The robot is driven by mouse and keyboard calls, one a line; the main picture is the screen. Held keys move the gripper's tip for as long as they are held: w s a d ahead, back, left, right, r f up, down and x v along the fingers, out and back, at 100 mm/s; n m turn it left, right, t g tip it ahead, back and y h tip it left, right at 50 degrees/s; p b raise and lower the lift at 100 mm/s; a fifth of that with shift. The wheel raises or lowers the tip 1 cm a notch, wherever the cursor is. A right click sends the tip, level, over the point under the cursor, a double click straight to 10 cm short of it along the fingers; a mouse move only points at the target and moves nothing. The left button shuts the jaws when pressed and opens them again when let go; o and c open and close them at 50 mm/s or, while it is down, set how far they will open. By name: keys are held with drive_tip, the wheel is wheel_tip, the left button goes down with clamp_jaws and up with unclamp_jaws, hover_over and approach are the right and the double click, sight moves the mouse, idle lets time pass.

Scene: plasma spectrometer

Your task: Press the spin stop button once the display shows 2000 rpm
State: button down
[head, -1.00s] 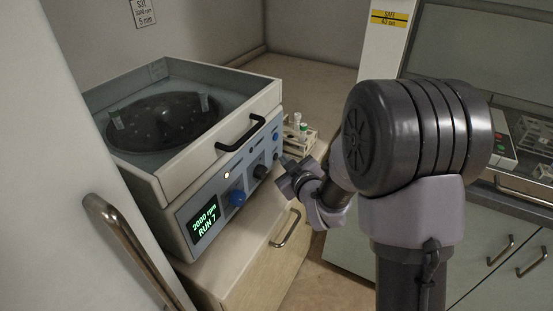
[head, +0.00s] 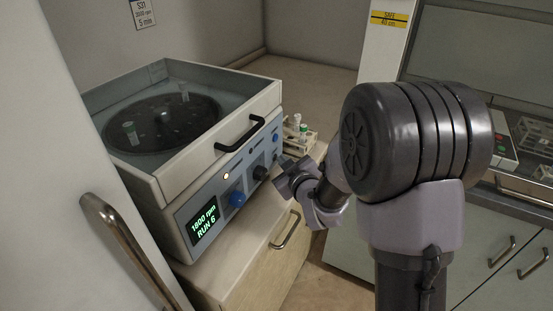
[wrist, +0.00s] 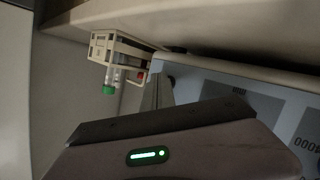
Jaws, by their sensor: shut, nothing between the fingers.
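The centrifuge (head: 190,185) stands on a cabinet at the left, its front panel facing right. Its display (head: 203,224) reads 1800 rpm, RUN 6 in green. The panel labels are too small to read, so I cannot tell which control is spin stop. My gripper (head: 282,163) is shut and empty, close to the panel's far lower end; whether it touches is hidden. In the wrist view the fingers (wrist: 160,90) show beside the panel (wrist: 245,95).
A tube rack (head: 303,138) stands just behind the centrifuge's far end; the wrist view shows it too (wrist: 122,47). A black lid handle (head: 240,134) juts above the panel. A cabinet handle (head: 284,231) is below. A large metal handle (head: 120,240) is at the near left.

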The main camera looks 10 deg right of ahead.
drive_tip(key=shift+d, duration=0.1)
drive_tip(key=shift+s+d+b, duration=0.3)
drive_tip(key=shift+s+d, duration=0.15)
drive_tip(key=shift+d, duration=0.1)
drive_tip(key=s+d, duration=0.1)
drive_tip(key=d, duration=0.1)
drive_tip(key=s+d, duration=0.2)
idle(0.5)
drive_tip(key=shift+r, duration=0.1)
idle(0.5)
